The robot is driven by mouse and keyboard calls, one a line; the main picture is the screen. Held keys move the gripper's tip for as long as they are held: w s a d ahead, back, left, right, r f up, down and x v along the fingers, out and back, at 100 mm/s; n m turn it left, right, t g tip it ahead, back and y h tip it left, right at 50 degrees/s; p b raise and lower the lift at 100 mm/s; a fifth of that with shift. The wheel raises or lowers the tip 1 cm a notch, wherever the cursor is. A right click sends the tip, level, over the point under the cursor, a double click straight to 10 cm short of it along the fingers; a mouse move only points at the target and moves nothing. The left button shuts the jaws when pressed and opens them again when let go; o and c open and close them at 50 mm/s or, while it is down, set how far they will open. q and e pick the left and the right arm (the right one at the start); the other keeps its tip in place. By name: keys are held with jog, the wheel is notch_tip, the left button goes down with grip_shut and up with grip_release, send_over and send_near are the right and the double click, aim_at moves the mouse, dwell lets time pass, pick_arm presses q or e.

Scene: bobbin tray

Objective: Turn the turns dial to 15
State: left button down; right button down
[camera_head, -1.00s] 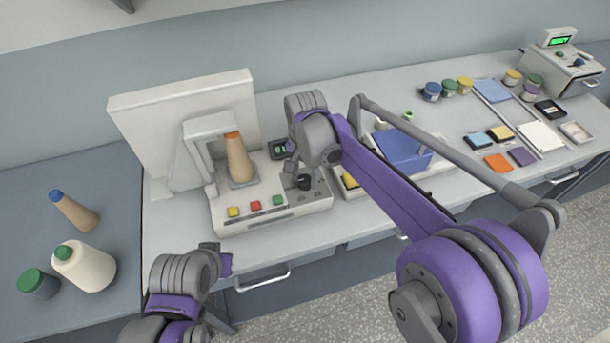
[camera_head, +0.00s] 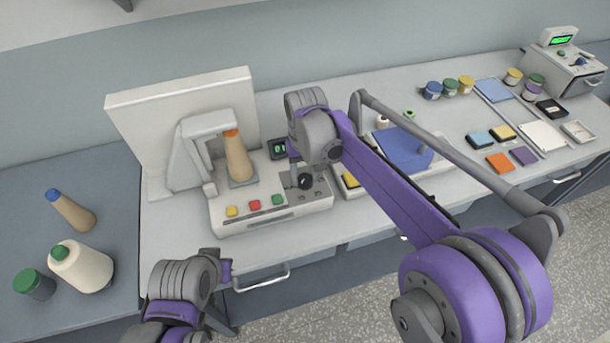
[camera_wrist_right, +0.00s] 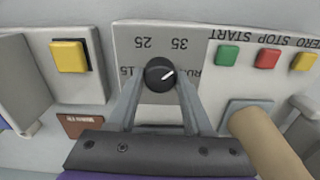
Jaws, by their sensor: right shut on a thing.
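The turns dial (camera_wrist_right: 160,74) is a round black knob with a white pointer mark, on a grey plate (camera_wrist_right: 124,44) of the winding machine. In the right wrist view, 25 and 35 show upside down above the knob, and 15 is at its left, partly hidden. The white mark points right and slightly up, away from the 15. My right gripper (camera_wrist_right: 157,84) is shut on the knob, one finger on each side. In the head view the dial (camera_head: 305,182) is partly covered by my right gripper (camera_head: 302,180).
The machine (camera_head: 265,222) has yellow, red and green buttons, a tan cone (camera_head: 238,158) and a small display (camera_head: 279,149).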

jog(key=n, duration=0.3)
jog(key=shift+n, duration=0.4)
jog(key=n, duration=0.3)
jog(key=shift+n+b, duration=0.3)
jog(key=n, duration=1.3)
jog(key=shift+n+b, duration=0.3)
jog(key=shift+b, duration=0.05)
jog(key=n, duration=0.6)
jog(key=shift+n, duration=0.4)
jog(key=shift+c, duration=1.6)
grip_release()
jog(key=shift+r, duration=0.1)
